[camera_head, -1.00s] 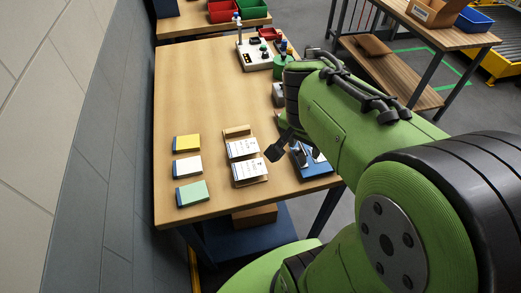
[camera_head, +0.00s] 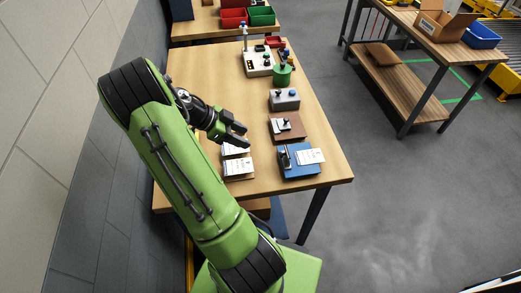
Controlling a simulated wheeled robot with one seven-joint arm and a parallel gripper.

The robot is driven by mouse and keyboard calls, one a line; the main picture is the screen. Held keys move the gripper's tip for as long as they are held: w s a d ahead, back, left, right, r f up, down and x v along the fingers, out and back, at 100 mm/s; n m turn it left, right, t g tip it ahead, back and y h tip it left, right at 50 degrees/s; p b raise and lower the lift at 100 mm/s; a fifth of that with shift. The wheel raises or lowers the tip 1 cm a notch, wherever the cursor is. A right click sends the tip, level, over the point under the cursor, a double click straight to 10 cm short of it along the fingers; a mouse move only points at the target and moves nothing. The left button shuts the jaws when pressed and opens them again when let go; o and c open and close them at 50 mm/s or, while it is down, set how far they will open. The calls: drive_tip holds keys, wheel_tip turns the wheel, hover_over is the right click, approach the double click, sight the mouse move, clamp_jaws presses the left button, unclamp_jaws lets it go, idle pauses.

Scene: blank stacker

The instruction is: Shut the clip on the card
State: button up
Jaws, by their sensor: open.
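A blue block (camera_head: 299,174) at the table's front right carries a dark clip (camera_head: 285,156) on its left part, and a white printed card (camera_head: 310,156) lies on its right part. Whether the clip touches the card is too small to tell. My gripper (camera_head: 243,136) is open and empty, left of and farther back than the blue block. It is above the printed white cards (camera_head: 238,167) on a wooden holder, and hides part of the rear one.
A brown block (camera_head: 296,136) with a metal clip stands behind the blue block. A grey box (camera_head: 284,100), a green cylinder (camera_head: 282,76) and a white control box (camera_head: 258,65) stand farther back. My arm covers the table's left side. The middle of the wooden table (camera_head: 220,75) is clear.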

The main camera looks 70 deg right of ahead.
drive_tip(key=p+x, duration=0.1)
drive_tip(key=x, duration=1.4)
drive_tip(key=shift+s+d+f, duration=0.1)
drive_tip(key=shift+s+f, duration=0.1)
clamp_jaws()
